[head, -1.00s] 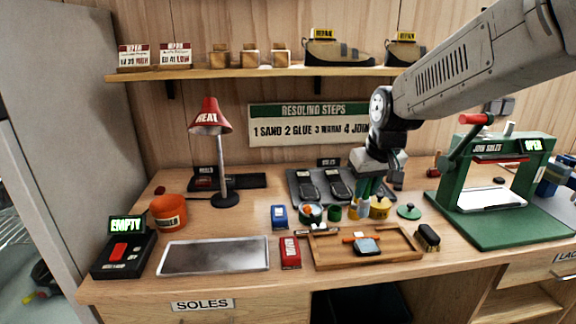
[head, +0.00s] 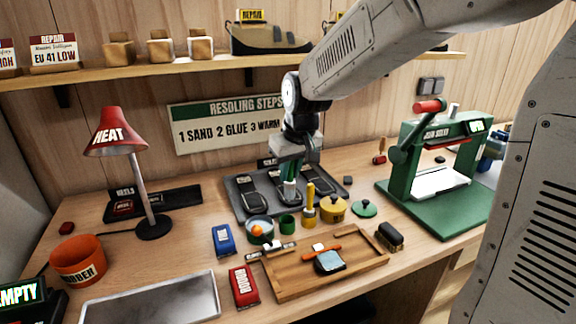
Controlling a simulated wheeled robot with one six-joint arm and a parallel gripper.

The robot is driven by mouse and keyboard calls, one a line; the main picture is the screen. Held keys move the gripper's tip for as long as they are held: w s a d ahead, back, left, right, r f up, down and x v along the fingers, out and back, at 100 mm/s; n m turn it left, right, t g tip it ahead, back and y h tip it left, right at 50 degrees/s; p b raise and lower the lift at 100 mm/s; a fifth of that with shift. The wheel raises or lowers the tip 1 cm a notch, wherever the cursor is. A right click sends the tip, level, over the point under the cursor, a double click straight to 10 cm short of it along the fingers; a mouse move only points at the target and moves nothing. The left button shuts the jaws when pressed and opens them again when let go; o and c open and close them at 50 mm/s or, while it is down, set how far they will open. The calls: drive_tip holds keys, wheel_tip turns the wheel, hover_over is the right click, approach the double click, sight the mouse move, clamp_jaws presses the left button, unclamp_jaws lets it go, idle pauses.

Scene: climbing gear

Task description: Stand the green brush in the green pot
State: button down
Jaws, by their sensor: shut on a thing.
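The small green pot (head: 287,224) stands on the bench, between a bowl with an orange thing in it (head: 260,229) and a yellow pot (head: 309,219). My gripper (head: 289,177) points down above and behind the green pot. It is shut on the green brush (head: 290,191), which hangs roughly upright with its pale end down. The jaws hide much of the brush. Its lower end appears just above the pot in the picture; I cannot tell exactly how it lines up in depth.
A yellow brush (head: 310,194) stands in the yellow pot. A lidded yellow pot (head: 333,209) and a green lid (head: 364,208) lie to the right. A grey mat (head: 240,206) with soles is behind, a wooden tray (head: 285,293) in front. The green press (head: 435,160) is further right.

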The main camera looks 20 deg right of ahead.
sight(287, 198)
drive_tip(key=shift+a+f, duration=0.25)
drive_tip(key=shift+f, duration=0.3)
drive_tip(key=shift+a+f, duration=0.25)
drive_tip(key=shift+f, duration=3.7)
drive_tip(key=c, duration=1.2)
unclamp_jaws()
drive_tip(key=v, duration=0.7)
drive_tip(key=shift+s+r, duration=0.1)
drive_tip(key=shift+r, duration=0.3)
